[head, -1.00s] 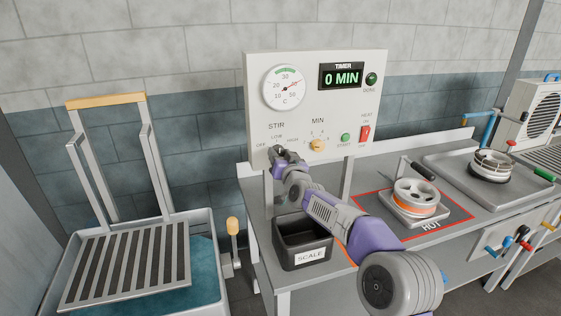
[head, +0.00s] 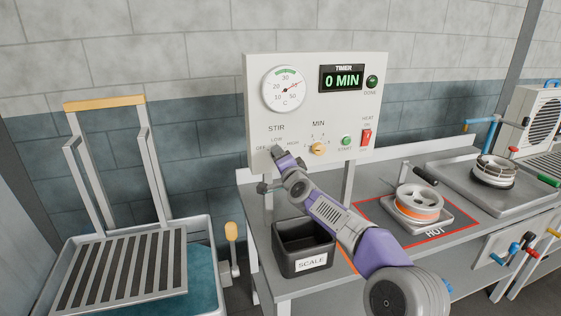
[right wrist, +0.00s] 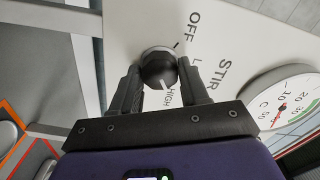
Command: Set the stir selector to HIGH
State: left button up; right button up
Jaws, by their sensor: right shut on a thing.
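The stir selector is a round black knob (right wrist: 158,68) on the white panel, below the STIR label (head: 276,128). In the right wrist view it sits between the two fingers of my right gripper (right wrist: 158,88), which is shut on it. The white line on the knob points toward the HIGH label (right wrist: 175,97). The OFF label (right wrist: 190,27) is on the far side, and the LOW label is partly hidden by a finger. In the head view my right gripper (head: 277,151) hides the knob. My left gripper is not in view.
The panel (head: 349,112) also carries a MIN dial (head: 317,148), a green START button (head: 346,141) and a red HEAT switch (head: 366,137). A black SCALE bin (head: 303,263) stands below my right arm. A hot plate with a pot (head: 417,203) is to the right.

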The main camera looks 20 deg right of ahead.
jog(key=shift+m, duration=0.9)
jog(key=o, duration=1)
jog(key=shift+o, duration=0.2)
jog(key=shift+s, duration=0.1)
jog(key=s+b, duration=0.2)
jog(key=s, duration=0.5)
jog(key=shift+s+d, duration=0.15)
jog(key=shift+s, duration=0.05)
